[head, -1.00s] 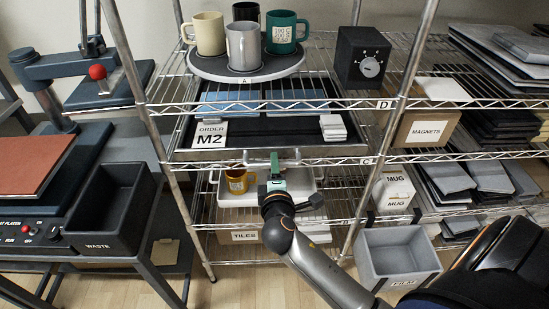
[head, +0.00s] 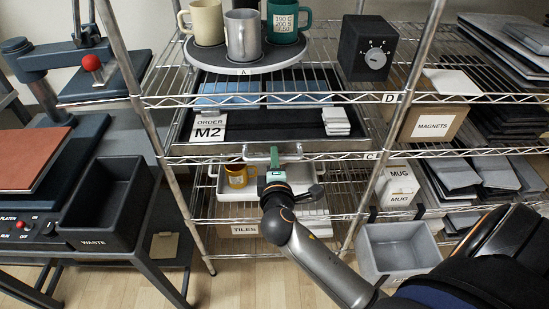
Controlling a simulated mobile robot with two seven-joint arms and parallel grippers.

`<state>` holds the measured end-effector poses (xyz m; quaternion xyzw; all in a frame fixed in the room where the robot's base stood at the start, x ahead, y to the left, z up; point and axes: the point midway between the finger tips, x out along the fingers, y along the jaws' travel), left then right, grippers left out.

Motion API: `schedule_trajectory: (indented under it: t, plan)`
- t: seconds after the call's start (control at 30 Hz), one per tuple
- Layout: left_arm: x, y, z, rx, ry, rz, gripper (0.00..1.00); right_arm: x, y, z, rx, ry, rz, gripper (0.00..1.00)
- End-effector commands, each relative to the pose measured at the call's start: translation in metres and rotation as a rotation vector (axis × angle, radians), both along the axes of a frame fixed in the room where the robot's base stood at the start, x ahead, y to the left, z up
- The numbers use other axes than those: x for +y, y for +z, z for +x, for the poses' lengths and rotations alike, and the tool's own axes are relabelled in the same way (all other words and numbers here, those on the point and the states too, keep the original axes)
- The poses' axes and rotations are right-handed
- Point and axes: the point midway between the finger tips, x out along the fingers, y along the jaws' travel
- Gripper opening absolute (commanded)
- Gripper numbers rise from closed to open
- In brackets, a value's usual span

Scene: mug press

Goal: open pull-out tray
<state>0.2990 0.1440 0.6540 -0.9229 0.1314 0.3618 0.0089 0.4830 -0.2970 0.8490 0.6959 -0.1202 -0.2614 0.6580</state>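The pull-out tray (head: 270,143) is a wide grey tray with a dark lining on the middle shelf. It holds blue sheets, an "ORDER M2" card and a stack of white pieces. Its pale bar handle (head: 253,157) is at the middle of the front edge. The tray looks pushed in, with its front near the shelf's front rail. My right gripper (head: 274,160) reaches up from below, its green-tipped fingers at the handle. Only part of the fingers shows, so I cannot tell whether they are closed on the bar. My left gripper is out of view.
A round turntable (head: 245,68) with several mugs stands above the tray. A black dial box (head: 366,48) is at the upper right. Floor is clear in front of the rack.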

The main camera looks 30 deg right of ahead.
Motion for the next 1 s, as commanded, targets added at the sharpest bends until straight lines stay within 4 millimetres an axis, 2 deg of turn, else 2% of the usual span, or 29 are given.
schedule_trajectory:
  t: [0.03,0.17,1.0]
  plan:
    - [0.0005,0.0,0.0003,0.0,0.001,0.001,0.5,-0.0001,0.0,0.0001,0.0,0.0,0.0,0.15]
    - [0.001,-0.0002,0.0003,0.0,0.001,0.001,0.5,0.0,-0.0001,0.0001,0.0,0.0,0.0,0.0]
    - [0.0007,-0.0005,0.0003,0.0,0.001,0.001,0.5,-0.0002,-0.0007,-0.0001,0.001,0.0,0.0,0.0]
